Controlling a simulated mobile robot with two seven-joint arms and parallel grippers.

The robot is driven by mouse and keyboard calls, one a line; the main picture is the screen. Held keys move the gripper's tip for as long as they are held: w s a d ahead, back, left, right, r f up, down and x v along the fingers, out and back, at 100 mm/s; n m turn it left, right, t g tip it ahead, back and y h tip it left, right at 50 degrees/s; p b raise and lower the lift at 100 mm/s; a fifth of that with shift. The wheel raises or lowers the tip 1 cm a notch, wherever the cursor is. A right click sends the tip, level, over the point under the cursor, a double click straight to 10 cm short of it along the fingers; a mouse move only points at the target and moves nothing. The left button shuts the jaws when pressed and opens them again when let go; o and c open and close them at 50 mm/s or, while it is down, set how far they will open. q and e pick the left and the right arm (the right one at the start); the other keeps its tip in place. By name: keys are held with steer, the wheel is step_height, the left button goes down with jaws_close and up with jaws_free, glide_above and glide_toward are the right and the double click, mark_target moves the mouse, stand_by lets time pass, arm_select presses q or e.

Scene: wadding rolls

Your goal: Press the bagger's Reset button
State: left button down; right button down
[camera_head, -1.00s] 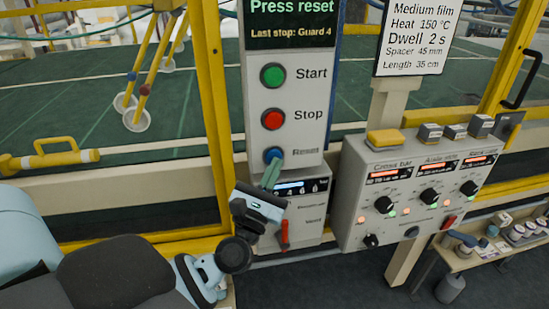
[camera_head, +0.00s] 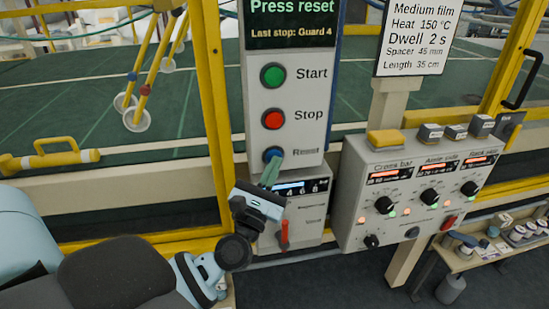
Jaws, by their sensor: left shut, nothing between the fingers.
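The control panel (camera_head: 285,135) stands upright in the middle, with a screen reading "Press reset" and "Last stop: Guard 4" (camera_head: 291,24). Below it are a green Start button (camera_head: 273,75), a red Stop button (camera_head: 273,119) and a blue Reset button (camera_head: 272,154). My left gripper (camera_head: 271,173) is shut and empty. Its green fingertips are at the lower edge of the Reset button and partly cover it; I cannot tell whether they touch it. My right gripper is not in view.
A small unit with a lit display and red lever (camera_head: 284,235) sits just below the panel. A grey box with knobs and displays (camera_head: 358,180) is to the right, under a settings sign (camera_head: 418,40). Yellow guard frames (camera_head: 213,100) stand left. A shelf with small items (camera_head: 480,262) is lower right.

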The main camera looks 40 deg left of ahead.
arm_select(q)
steer(key=shift+w+a, duration=0.1)
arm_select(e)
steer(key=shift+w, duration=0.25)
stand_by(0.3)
arm_select(q)
steer(key=shift+s+d, duration=0.6)
steer(key=shift+d, duration=0.1)
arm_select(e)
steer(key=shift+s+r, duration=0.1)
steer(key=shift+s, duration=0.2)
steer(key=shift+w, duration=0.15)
arm_select(q)
steer(key=s+d, duration=0.3)
steer(key=shift+s+d+p, duration=0.1)
steer(key=shift+d+p, duration=0.2)
steer(key=shift+d, duration=0.1)
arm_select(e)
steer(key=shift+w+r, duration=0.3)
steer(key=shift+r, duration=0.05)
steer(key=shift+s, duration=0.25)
